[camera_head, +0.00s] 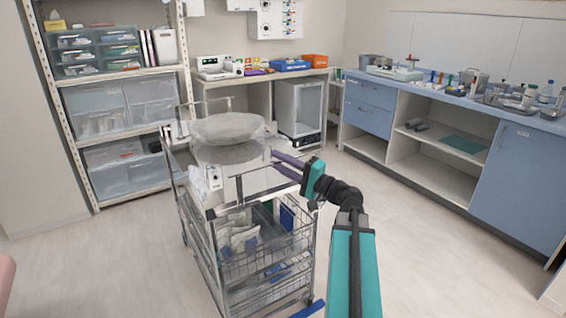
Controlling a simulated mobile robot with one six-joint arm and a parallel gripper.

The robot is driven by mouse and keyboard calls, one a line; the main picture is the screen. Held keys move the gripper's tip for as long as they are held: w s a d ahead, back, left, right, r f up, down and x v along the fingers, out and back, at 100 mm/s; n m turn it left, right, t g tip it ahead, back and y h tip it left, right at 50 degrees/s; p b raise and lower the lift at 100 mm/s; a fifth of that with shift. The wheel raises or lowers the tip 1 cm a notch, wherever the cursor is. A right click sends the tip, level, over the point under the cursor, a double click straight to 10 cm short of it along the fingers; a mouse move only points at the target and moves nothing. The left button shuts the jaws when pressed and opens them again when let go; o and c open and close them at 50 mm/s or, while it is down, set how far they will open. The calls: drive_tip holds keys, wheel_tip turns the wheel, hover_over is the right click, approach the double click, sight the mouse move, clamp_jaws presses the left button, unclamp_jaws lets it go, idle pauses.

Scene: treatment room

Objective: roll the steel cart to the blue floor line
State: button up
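The steel cart (212,248) stands in the middle of the floor, with a pale top, wire baskets and a dark rail on its near side (228,206). A large clear-grey rounded item and white equipment sit on its top. A short piece of the blue floor line (308,309) shows at the bottom edge, just right of the cart's near-right foot; the rest is out of frame or hidden. My gripper (274,160) reaches over the cart's right side from the right. Its two purple fingers point left and look parted, with nothing clearly held between them. Whether they touch the cart is unclear.
A shelf rack with clear bins (120,105) stands behind on the left. A white bench (250,80) is at the back and a blue-topped counter (440,88) runs along the right. Bare floor (440,260) lies right of the cart. A pink edge (6,280) shows lower left.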

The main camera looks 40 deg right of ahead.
drive_tip(key=shift+d, duration=0.1)
drive_tip(key=p+v, duration=0.5)
drive_tip(key=v, duration=0.8)
drive_tip(key=shift+s, duration=0.25)
idle(0.4)
drive_tip(key=shift+s+f+p, duration=0.15)
drive_tip(key=shift+p, duration=0.15)
idle(0.5)
